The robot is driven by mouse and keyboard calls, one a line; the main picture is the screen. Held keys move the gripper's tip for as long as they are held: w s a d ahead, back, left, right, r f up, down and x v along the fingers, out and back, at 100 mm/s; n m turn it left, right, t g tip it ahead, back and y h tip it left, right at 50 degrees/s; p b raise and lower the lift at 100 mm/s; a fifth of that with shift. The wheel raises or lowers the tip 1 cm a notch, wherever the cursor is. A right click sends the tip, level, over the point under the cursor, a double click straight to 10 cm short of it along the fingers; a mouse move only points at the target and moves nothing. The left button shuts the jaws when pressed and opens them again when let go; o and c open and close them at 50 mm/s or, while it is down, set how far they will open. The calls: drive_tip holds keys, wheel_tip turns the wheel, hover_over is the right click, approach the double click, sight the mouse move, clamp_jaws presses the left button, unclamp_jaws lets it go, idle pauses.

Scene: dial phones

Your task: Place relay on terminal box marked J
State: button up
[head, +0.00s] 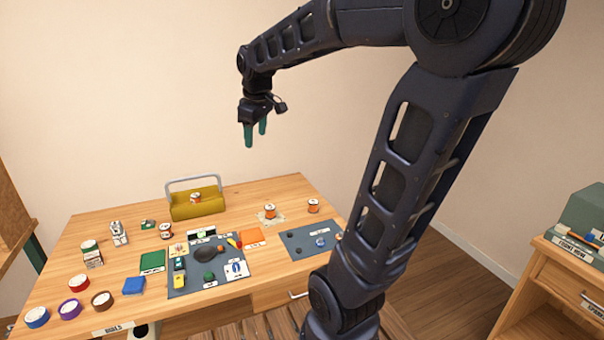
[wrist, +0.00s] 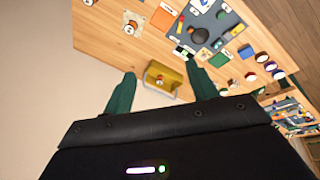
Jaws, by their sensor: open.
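My gripper (head: 255,136) is open and empty, high above the back of the table, with its green fingers pointing down. In the wrist view the two fingers of my gripper (wrist: 161,72) stand apart, with the yellow toolbox (wrist: 165,78) seen between them far below. I cannot tell which small object is the relay, nor read a J on any box. A white and dark device (head: 119,234) and a small box with a green-rimmed round top (head: 92,254) stand at the table's left. A small green and white object (head: 148,224) lies near the back.
The toolbox (head: 197,208) with a grey handle stands at the back. A dark mat (head: 211,285) holds several small parts, including a black one. A second mat (head: 298,250) lies right. Several dial-like discs (head: 69,309) line the front left.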

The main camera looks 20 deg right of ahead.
drive_tip(key=s+d+f+m, duration=0.3)
drive_tip(key=s+m, duration=0.1)
drive_tip(key=s, duration=0.4)
drive_tip(key=s+d+f+m+t, duration=0.1)
drive_tip(key=s+d+f+m, duration=0.2)
drive_tip(key=s, duration=0.5)
drive_tip(key=shift+d+f+m, duration=0.4)
drive_tip(key=shift+d+m, duration=0.35)
drive_tip(key=shift+m, duration=0.25)
